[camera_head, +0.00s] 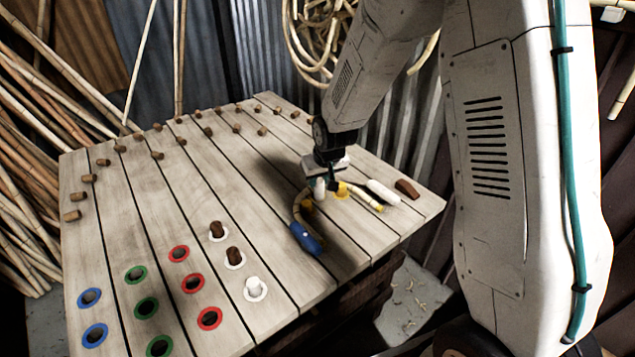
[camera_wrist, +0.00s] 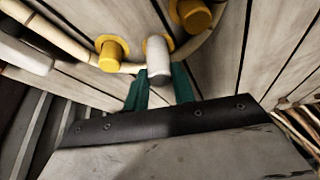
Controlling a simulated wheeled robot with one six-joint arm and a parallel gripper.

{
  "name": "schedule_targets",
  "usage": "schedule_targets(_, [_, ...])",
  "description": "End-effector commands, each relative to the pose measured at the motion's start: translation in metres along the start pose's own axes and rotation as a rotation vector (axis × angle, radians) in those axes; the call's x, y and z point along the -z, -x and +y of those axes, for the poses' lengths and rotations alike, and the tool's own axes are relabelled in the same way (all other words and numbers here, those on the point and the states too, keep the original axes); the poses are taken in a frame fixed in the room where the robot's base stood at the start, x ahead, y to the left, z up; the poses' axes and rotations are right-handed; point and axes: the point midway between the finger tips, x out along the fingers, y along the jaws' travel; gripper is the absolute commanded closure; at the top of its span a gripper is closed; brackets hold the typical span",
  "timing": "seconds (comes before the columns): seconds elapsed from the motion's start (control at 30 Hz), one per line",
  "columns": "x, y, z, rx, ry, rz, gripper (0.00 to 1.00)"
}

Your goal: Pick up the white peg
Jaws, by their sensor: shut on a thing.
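A white peg (camera_wrist: 158,58) stands between the green fingertips of my gripper (camera_wrist: 160,88) in the wrist view. The fingers are shut on it. A yellow ring shows around or behind the peg; I cannot tell whether its lower end is still in a hole. In the head view my gripper (camera_head: 327,184) is low over the right part of the table, with the white peg (camera_head: 319,188) at its fingers. Another white peg (camera_head: 254,287) stands in a white-ringed hole at the front.
A bent rattan cane (camera_head: 298,205) with a blue handle (camera_head: 305,238) curves around the gripper. Yellow pegs (camera_wrist: 110,56) stand close to the held peg. A white cylinder (camera_head: 382,192) and a brown block (camera_head: 407,188) lie to the right. Colored ringed holes (camera_head: 145,307) fill the front left.

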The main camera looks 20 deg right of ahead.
Motion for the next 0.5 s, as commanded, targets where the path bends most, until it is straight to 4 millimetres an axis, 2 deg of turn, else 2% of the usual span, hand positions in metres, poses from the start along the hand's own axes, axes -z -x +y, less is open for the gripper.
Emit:
schedule_targets(0.3, [-0.066,0.035,-0.001,0.0,0.001,0.002,0.96])
schedule_targets(0.5, [-0.101,0.053,-0.002,0.0,0.001,0.001,0.96])
